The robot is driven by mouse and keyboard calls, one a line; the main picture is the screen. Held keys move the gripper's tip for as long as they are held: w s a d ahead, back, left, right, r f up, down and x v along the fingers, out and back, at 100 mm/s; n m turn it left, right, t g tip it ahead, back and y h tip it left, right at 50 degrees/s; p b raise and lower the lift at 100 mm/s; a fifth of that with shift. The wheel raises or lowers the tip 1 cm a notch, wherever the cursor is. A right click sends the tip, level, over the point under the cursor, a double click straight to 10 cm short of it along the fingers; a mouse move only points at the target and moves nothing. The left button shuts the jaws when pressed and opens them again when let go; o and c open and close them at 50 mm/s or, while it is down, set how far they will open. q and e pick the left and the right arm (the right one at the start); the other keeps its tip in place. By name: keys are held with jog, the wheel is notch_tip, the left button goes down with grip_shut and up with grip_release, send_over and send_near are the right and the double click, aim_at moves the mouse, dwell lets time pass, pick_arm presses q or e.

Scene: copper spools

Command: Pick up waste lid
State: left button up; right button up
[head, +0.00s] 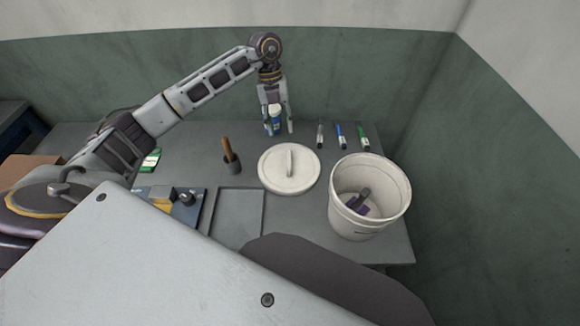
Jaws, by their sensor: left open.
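The waste lid (273,171) is a round off-white disc with a raised bar handle (290,160). It lies flat on the grey table, left of the open white waste bucket (343,222). My left gripper (279,131) points down behind the lid, towards the back of the table, and is open. A small blue and white bottle (275,122) shows at its fingers; I cannot tell whether they touch it. The gripper is apart from the lid. My right gripper is not in view.
Several markers (341,136) lie at the back right. A wooden-handled tool in a dark holder (231,160) stands left of the lid. An empty grey tray (237,214) lies in front. The bucket holds dark and purple items. Walls rise behind and right.

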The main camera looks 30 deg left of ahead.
aim_at(289, 157)
pick_arm(q)
jog(key=shift+f, duration=0.1)
jog(key=shift+x, duration=4.25)
jog(key=shift+d, duration=0.1)
jog(key=shift+d+x, duration=0.2)
jog(key=shift+x, duration=0.75)
jog(key=shift+d+x, duration=0.2)
jog(key=shift+x, duration=0.7)
jog(key=shift+s+d+f+p, duration=0.2)
jog(key=shift+f+p, duration=0.1)
jog(key=shift+f, duration=0.3)
grip_shut()
